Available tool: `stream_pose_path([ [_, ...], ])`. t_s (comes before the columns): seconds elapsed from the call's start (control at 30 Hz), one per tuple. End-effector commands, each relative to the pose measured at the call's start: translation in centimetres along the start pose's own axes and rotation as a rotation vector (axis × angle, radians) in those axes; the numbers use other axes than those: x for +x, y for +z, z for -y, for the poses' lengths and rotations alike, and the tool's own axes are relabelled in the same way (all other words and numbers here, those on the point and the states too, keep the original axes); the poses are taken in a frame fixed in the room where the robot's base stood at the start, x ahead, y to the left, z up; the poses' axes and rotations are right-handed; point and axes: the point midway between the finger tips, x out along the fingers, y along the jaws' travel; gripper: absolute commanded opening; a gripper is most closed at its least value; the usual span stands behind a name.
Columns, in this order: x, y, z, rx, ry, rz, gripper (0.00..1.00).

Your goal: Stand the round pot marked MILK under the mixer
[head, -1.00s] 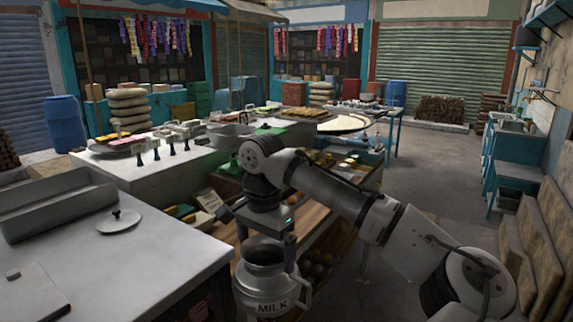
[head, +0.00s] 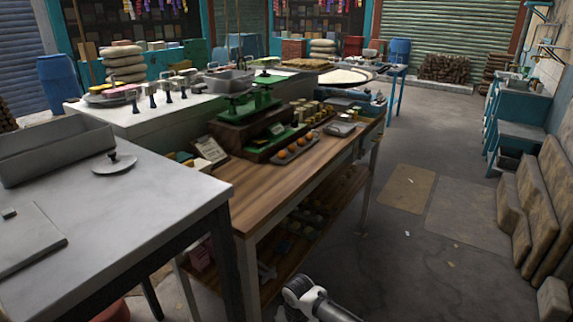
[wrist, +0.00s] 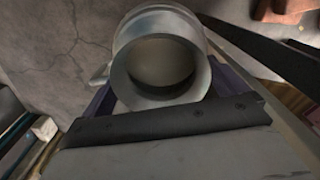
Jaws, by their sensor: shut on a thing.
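The round metal pot (wrist: 121,70) shows in the wrist view with its open mouth toward the camera. Its inside looks grey-brown and plain. My gripper (wrist: 165,88) is shut on the pot, with a bluish finger on each side of its neck. The MILK marking is not visible now. In the head view only part of my arm shows at the bottom edge; the pot and gripper are out of that picture. I cannot pick out the mixer in either view.
A grey-topped table (head: 150,215) with a loose lid (head: 113,163) and a metal trough (head: 50,150) is at left. A wooden table (head: 270,190) holds green scales (head: 250,105).

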Motion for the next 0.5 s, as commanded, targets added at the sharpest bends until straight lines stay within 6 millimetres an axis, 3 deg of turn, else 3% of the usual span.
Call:
stream_pose_path([
  [0.03, 2.1, 1.0, 0.5, -0.033, -0.005, 0.002, 0.27],
  [0.2, 6.2, 3.4, 1.6, -0.128, -0.003, 0.0, 0.27],
  [0.33, 7.6, 4.2, 2.1, -0.165, -0.003, -0.002, 0.27],
  [0.5, 8.0, 4.5, 2.2, -0.178, -0.001, -0.002, 0.27],
])
